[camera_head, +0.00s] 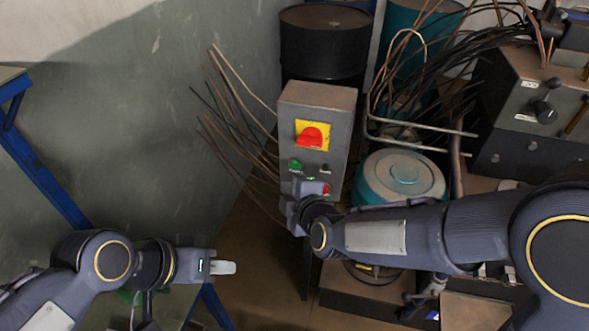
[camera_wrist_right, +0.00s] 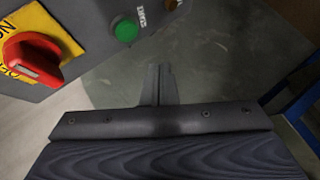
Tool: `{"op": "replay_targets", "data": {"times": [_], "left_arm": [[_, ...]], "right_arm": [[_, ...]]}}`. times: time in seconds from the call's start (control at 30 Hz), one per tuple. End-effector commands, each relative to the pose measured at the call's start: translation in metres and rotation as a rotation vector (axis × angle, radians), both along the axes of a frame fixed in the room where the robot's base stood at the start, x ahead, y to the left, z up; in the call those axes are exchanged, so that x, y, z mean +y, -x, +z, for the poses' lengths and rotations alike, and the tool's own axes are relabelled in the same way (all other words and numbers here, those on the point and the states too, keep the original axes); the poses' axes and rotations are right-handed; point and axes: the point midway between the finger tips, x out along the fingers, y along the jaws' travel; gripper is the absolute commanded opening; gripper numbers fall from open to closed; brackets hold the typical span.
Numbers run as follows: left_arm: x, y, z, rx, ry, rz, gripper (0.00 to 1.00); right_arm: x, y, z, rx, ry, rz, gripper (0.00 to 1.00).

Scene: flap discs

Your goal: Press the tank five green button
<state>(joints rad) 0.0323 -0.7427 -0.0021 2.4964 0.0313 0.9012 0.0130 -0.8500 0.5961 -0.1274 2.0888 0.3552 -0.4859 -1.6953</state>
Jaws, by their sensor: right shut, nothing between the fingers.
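A grey control box (camera_head: 318,115) stands near the middle of the head view. A green button (camera_head: 295,165) is on its front, below a red rotary switch (camera_head: 310,136) on a yellow plate. In the right wrist view the green button (camera_wrist_right: 126,30) is beside a partly visible label, up and left of my fingertips. My right gripper (camera_wrist_right: 160,70) is shut and empty, apart from the button. In the head view it is in front of the box's lower part, which it partly hides. My left gripper (camera_head: 222,267) is at lower left, touching nothing visible; its finger gap is unclear.
A red button (camera_head: 325,189) is low on the box. A black drum (camera_head: 325,45) stands behind it, and loose brown wires (camera_head: 235,130) spread to its left. A teal round canister (camera_head: 400,178) is at right. A blue frame (camera_head: 45,165) is at far left.

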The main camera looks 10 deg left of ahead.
Motion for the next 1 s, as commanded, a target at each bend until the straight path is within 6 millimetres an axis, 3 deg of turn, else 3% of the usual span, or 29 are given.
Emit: {"op": "replay_targets", "data": {"times": [0.13,0.33,1.0], "left_arm": [[0.000,0.000,-0.005,0.000,0.000,0.000,0.36],[0.000,0.000,-0.007,0.000,0.000,0.000,0.36],[0.000,0.000,-0.008,0.000,0.000,0.000,0.36]], "right_arm": [[-0.001,-0.020,-0.001,-0.001,-0.001,-0.002,0.00],[-0.002,-0.033,0.000,-0.002,0.001,0.001,0.00],[-0.002,-0.036,0.000,-0.001,0.001,0.000,0.00]]}}
